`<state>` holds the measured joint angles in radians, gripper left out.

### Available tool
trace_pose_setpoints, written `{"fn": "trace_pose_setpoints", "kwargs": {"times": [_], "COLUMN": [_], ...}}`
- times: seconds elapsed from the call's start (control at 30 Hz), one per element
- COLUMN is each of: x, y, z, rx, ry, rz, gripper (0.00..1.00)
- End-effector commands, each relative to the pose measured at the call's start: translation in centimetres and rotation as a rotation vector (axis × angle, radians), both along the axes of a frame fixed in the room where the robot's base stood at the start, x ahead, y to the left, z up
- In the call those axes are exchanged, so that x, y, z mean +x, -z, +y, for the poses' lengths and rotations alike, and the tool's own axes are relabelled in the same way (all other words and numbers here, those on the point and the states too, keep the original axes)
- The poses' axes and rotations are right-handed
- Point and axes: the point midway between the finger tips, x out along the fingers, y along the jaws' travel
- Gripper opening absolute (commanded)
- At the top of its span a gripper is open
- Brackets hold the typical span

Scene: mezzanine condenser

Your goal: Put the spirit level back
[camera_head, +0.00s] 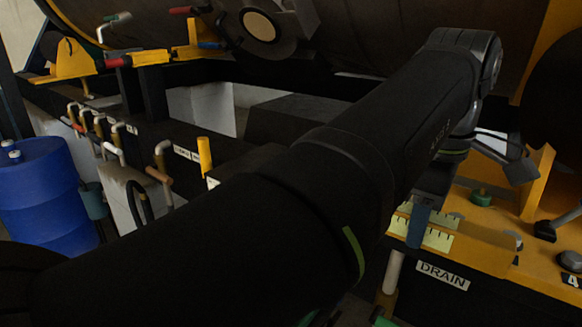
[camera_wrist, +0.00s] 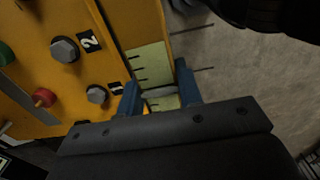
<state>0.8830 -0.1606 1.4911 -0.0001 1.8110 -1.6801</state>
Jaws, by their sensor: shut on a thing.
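My gripper (camera_wrist: 160,91) is shut, its two blue fingers on either side of a small grey piece that I take to be part of the spirit level (camera_wrist: 158,93). Pale yellow-green strips with black tick marks (camera_wrist: 150,66) show behind and below the fingers; I cannot tell whether they belong to the level or to the yellow panel (camera_wrist: 118,12). In the head view, one blue finger of my gripper (camera_head: 420,224) stands in front of the ticked strip (camera_head: 438,239), by the panel's edge. The level's full outline is hidden.
The yellow panel carries bolts marked 2 (camera_wrist: 64,49) and 1 (camera_wrist: 96,94), and a red knob (camera_wrist: 44,97). A DRAIN label (camera_head: 442,275) is on its front edge. Bare floor (camera_wrist: 245,65) lies beyond.

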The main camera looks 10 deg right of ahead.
Motion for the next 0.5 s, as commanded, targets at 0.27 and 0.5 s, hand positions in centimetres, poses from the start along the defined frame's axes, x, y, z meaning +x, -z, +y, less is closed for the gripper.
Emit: {"fn": "trace_pose_setpoints", "kwargs": {"times": [0.27, 0.5], "x": [9.1, 18.6], "y": [-1.9, -2.8], "z": [-0.1, 2.5], "rx": [0.001, 0.001], "ry": [-0.082, -0.154], "rz": [0.001, 0.001], "gripper": [0.00, 0.00]}}
